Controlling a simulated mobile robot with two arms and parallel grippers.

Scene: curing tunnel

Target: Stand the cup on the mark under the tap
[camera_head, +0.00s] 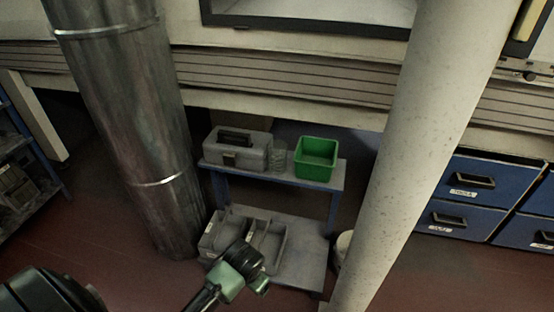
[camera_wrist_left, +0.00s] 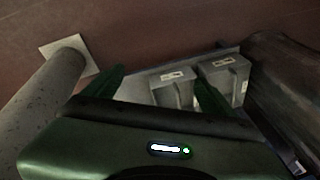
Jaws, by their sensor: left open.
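I cannot make out a tap, a mark or a clear cup in either view. A small see-through container (camera_head: 278,159) stands on the bench shelf between a grey toolbox and a green bin; I cannot tell whether it is a cup. My left gripper (camera_head: 258,284) is low in front of the bench's lower shelf in the head view. My right gripper is not in view.
A blue-legged bench (camera_head: 335,187) holds the grey toolbox (camera_head: 238,150) and green bin (camera_head: 317,158). Grey bins (camera_head: 268,244) sit on its lower shelf. A metal duct (camera_head: 130,130) and pale pillar (camera_head: 415,130) flank it. Blue drawers (camera_head: 470,183) stand right. Red floor (camera_head: 110,235) is partly clear.

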